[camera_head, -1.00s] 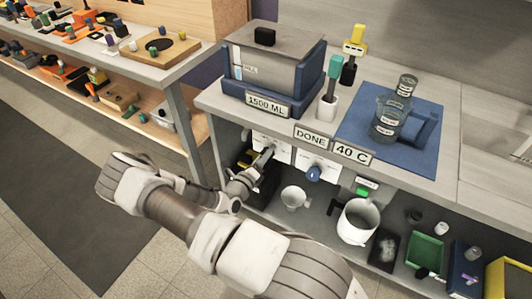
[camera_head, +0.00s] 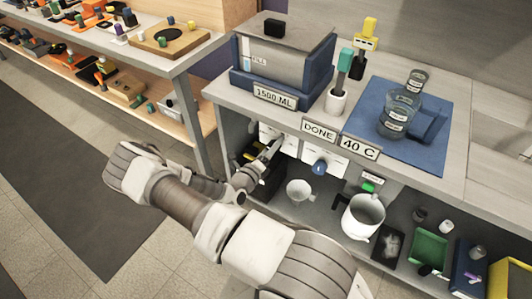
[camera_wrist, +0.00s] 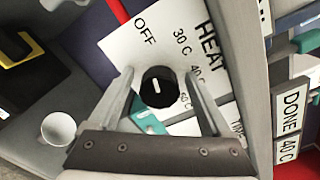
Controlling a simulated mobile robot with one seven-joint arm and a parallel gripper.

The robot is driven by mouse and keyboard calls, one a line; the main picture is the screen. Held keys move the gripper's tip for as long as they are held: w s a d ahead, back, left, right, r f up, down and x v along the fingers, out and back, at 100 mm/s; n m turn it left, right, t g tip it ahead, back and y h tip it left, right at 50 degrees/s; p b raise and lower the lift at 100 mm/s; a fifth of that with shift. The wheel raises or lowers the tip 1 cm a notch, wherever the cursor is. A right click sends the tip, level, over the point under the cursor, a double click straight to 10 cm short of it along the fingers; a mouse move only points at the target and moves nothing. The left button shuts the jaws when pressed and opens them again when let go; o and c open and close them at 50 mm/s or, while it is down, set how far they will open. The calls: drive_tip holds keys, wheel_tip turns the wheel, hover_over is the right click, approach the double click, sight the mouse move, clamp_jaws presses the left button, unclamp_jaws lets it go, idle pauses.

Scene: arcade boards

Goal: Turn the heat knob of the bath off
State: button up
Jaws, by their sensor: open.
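The heat knob (camera_wrist: 158,87) is black and round with a short white mark. It sits on a white HEAT plate (camera_wrist: 137,47) printed OFF, 30 C, 40 C and a partly hidden lower label. My gripper (camera_wrist: 159,74) is open, with one finger on each side of the knob; I cannot tell whether they touch it. In the head view my gripper (camera_head: 268,152) is at the left white panel under the counter, and it hides the knob. The bath tank (camera_head: 262,78), labelled FILL, stands above on the counter, with a 1500 ML sign.
A blue knob (camera_head: 319,167) is on the panel to the right, under the DONE (camera_head: 319,131) and 40 C (camera_head: 359,147) signs. A white cup (camera_head: 299,191) and a white pot (camera_head: 362,215) stand on the lower shelf. A black bin is below my gripper.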

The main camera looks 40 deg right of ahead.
drive_tip(key=p+v, duration=0.1)
drive_tip(key=v, duration=1.6)
drive_tip(key=shift+a, duration=0.15)
drive_tip(key=shift+r, duration=0.1)
drive_tip(key=s+a+r+m+y+p, duration=0.2)
drive_tip(key=s+a+r+m+y, duration=0.1)
drive_tip(key=r+m, duration=0.8)
drive_tip(key=s+a+r+m+g+y+p, duration=0.1)
drive_tip(key=s+a+r+m+y+p, duration=0.2)
drive_tip(key=s+r+m+y, duration=0.3)
drive_tip(key=s+a+r+m+y+p, duration=0.3)
drive_tip(key=r+m+y, duration=0.4)
drive_tip(key=r+m, duration=0.9)
wheel_tip(320, 180, up, 13)
drive_tip(key=shift+s+a+r+y, duration=0.1)
drive_tip(key=shift+s+a+y, duration=0.2)
drive_tip(key=shift+s+a, duration=0.5)
